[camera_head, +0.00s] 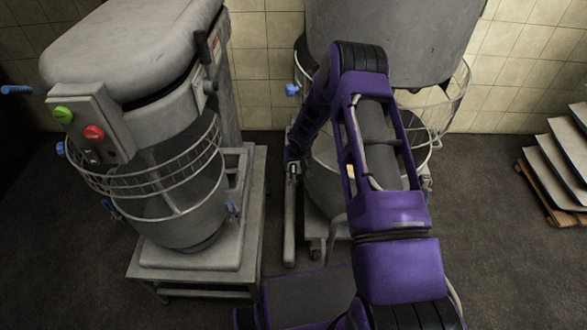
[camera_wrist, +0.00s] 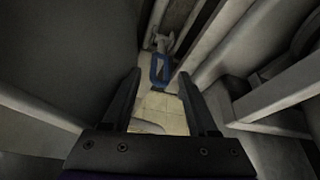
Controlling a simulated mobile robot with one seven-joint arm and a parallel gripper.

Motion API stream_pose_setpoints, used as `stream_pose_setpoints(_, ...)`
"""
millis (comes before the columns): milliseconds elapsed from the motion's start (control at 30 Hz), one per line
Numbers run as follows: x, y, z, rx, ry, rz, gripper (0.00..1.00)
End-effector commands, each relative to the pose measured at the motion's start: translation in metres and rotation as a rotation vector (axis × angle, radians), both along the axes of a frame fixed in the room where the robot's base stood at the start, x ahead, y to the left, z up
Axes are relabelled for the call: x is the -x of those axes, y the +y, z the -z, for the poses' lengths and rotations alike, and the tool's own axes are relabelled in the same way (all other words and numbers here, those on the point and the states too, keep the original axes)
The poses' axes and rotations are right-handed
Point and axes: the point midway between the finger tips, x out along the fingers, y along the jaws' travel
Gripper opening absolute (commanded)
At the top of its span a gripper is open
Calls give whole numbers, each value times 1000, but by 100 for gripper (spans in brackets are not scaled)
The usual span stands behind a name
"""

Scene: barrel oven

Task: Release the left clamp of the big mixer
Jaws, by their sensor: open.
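The big mixer (camera_head: 395,45) stands at the right in the head view, a large grey machine with a wire guard, partly hidden behind my purple arm. In the wrist view a clamp with a blue handle (camera_wrist: 160,70) shows between and beyond my fingertips, close to the centre. My gripper (camera_wrist: 159,76) is open, with one dark finger on either side of the clamp in the picture. Nothing is held, and I cannot tell how far the handle lies beyond the tips. In the head view my arm reaches down along the mixer's left side, and the clamp is not clearly visible there.
A smaller grey mixer (camera_head: 135,60) with green and red buttons stands at the left on a low table (camera_head: 205,290). A narrow floor gap separates the mixers. Grey mixer surfaces lie close around my fingers. Stacked trays on a wooden pallet (camera_head: 545,180) are at the far right.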

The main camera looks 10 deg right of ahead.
Motion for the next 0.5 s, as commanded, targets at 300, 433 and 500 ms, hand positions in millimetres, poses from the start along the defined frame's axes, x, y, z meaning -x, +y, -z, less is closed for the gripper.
stream_pose_setpoints(300,-11,1,26,0,-1,0,59)
stream_pose_setpoints(433,-12,1,26,0,-1,0,59)
stream_pose_setpoints(500,-11,1,26,0,0,0,59)
